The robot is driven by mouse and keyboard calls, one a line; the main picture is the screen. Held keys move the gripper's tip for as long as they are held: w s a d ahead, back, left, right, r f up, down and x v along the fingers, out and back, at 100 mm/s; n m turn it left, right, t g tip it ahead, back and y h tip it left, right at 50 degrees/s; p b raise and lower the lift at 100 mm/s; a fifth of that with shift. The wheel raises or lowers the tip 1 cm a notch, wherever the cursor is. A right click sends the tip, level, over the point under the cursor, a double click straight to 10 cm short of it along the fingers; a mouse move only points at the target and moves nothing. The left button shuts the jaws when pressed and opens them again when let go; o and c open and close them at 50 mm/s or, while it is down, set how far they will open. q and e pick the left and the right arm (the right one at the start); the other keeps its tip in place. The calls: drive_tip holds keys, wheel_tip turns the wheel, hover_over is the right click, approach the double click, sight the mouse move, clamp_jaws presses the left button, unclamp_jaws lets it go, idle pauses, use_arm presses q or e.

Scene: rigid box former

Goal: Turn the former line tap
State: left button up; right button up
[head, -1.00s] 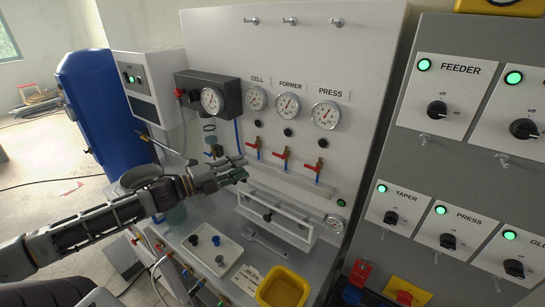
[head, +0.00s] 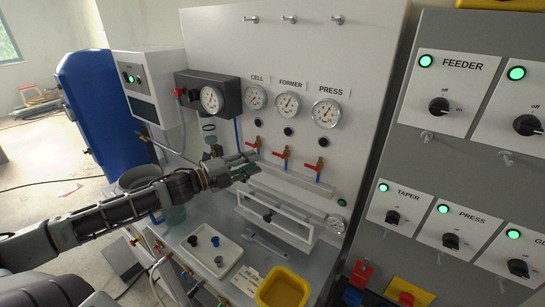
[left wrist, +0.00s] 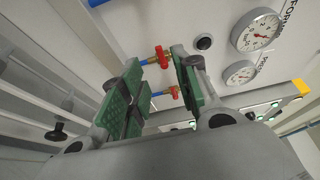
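The former line tap (head: 282,155) has a red handle and a blue pipe below it. It sits on the white panel under the FORMER gauge (head: 287,105), between the cell tap (head: 256,143) and the press tap (head: 316,168). My left gripper (head: 252,166) is left of the former tap and just below the cell tap in the head view. In the left wrist view, its green-padded fingers (left wrist: 157,62) are apart and empty. The former tap's red handle (left wrist: 158,57) shows in the gap beyond the fingertips, and the press tap (left wrist: 173,92) shows lower. Contact is not visible. My right gripper is out of view.
A white rail frame (head: 275,218) stands below the taps. A white tray (head: 215,248) with small parts, a wrench (head: 265,246) and a yellow bin (head: 283,288) lie on the bench. A grey switch panel (head: 425,180) stands at the right.

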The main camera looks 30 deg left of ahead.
sight(275, 154)
use_arm(q)
drive_tip(key=shift+b+x, duration=0.4)
drive_tip(key=shift+x, duration=1.05)
drive_tip(key=shift+x, duration=1.35)
drive_tip(key=shift+w+d, duration=0.15)
drive_tip(key=shift+w, duration=0.4)
drive_tip(key=shift+w+d+p, duration=0.4)
drive_tip(key=shift+w, duration=0.15)
drive_tip(key=shift+w+d, duration=0.1)
drive_tip(key=shift+w, duration=0.05)
drive_tip(key=shift+c, duration=0.3)
clamp_jaws()
